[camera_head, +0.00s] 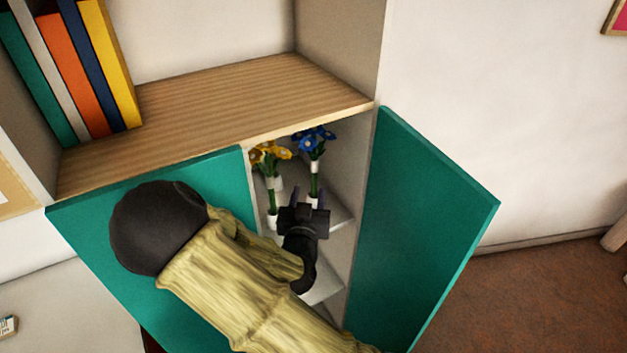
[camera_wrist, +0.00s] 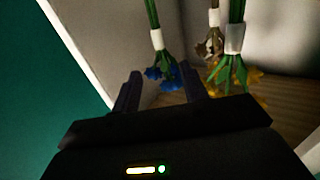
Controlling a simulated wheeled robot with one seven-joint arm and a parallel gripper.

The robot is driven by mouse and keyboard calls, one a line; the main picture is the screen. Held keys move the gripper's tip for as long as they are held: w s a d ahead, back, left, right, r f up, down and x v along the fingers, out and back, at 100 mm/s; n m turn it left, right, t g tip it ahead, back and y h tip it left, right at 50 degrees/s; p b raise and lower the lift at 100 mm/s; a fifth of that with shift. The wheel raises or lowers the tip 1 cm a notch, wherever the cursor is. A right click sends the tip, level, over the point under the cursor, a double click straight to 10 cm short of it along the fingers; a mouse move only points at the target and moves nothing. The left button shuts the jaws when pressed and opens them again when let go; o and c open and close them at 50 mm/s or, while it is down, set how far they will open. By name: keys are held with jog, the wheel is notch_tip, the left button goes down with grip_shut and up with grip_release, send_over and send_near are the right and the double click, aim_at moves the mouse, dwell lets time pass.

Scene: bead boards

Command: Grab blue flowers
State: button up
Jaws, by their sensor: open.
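The blue flowers (camera_head: 314,138) stand upright on a shelf inside the cabinet, on the right, with green stems and a white band. In the wrist view the blue flowers (camera_wrist: 160,74) appear upside down, just beyond and between my fingertips. My gripper (camera_head: 309,197) is in the cabinet opening, in front of the lower stem of the blue flowers. It also shows in the wrist view (camera_wrist: 161,82), with its two fingers apart and nothing held. The lowest part of the blue bunch is hidden behind my gripper in the head view.
Yellow flowers (camera_head: 270,156) stand close on the left of the blue ones. A wooden top shelf (camera_head: 215,105) with several books (camera_head: 80,60) is above.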

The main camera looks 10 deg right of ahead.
aim_at(315, 163)
jog(key=b+x, duration=0.1)
jog(key=x, duration=0.4)
jog(key=shift+w+d, duration=0.25)
jog(key=shift+w, duration=0.05)
jog(key=shift+w+d+r, duration=0.2)
jog(key=shift+w, duration=0.4)
jog(key=p+x, duration=0.1)
jog(key=x, duration=0.2)
jog(key=shift+w+p, duration=0.3)
jog(key=shift+p, duration=0.05)
jog(key=shift+w+d+f, duration=0.1)
jog(key=shift+w, duration=0.15)
jog(key=shift+w, duration=0.1)
